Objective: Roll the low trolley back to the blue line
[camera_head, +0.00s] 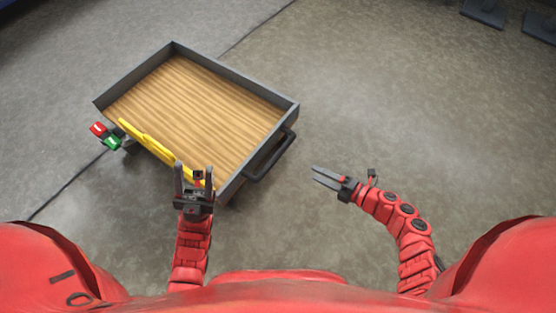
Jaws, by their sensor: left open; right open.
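The low trolley (286,96) stands left of centre in the head view, turned at an angle. It has a wood-grain deck (195,100), a raised grey rim and a dark bar handle (272,160) on its right end. A yellow bar (150,143) runs along its near side. My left gripper (194,168) is open, its fingers overlapping the trolley's near edge by the yellow bar's end; I cannot tell if they touch. My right gripper (315,174) is open and empty, to the right of the handle and apart from it. I cannot make out a blue line.
A red block (98,129) and a green block (112,143) show at the trolley's left corner. A thin dark line (70,181) crosses the grey floor on both sides of the trolley. Dark objects (484,12) stand at the top right. The floor at right is clear.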

